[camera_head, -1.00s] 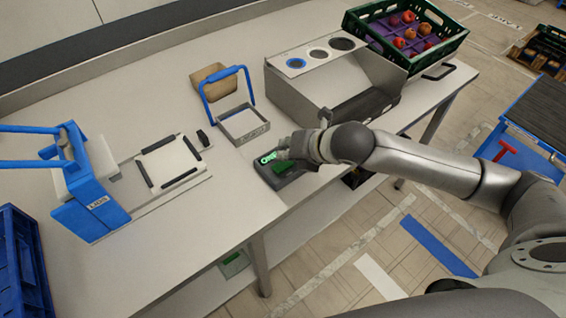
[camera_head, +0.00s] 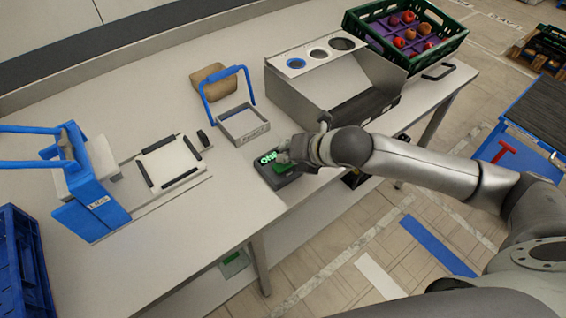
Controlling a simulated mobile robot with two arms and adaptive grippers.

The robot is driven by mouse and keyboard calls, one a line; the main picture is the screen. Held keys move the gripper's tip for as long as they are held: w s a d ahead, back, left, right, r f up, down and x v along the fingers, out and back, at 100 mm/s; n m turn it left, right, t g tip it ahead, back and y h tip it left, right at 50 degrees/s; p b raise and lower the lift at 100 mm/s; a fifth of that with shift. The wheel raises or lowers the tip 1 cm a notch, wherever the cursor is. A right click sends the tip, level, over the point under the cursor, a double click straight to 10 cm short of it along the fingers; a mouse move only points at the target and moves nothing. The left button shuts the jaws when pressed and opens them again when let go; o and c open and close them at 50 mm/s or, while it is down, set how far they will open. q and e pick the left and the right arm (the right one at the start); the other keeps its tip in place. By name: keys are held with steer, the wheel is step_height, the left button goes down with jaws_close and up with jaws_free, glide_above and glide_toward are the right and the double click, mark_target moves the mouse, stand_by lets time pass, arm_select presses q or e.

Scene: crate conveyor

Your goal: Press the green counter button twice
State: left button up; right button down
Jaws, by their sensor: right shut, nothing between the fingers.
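The counter (camera_head: 266,174) is a small dark box near the front edge of the table. It has a lit green display (camera_head: 268,157), whose digits are too small to read surely, and a green button (camera_head: 285,168). My right gripper (camera_head: 284,157) reaches in from the right over the counter. Its fingers are shut and empty, with the tips right at the button and partly covering it. I cannot tell whether they touch it. My left gripper is not in view.
A small metal tray with a blue handle (camera_head: 224,82) stands behind the counter. A metal bin unit (camera_head: 335,85) and a green crate of fruit (camera_head: 440,52) stand to the back right. A blue-framed device (camera_head: 92,205) and a white plate (camera_head: 168,160) are at the left.

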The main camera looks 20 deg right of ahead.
steer(key=shift+f, duration=0.5)
steer(key=shift+r, duration=0.1)
stand_by(0.5)
steer(key=shift+r+p, duration=0.9)
steer(key=shift+p, duration=0.25)
step_height(320, 180, up, 5)
steer(key=p, duration=0.5)
steer(key=shift+r+p, duration=0.1)
steer(key=shift+p, duration=0.3)
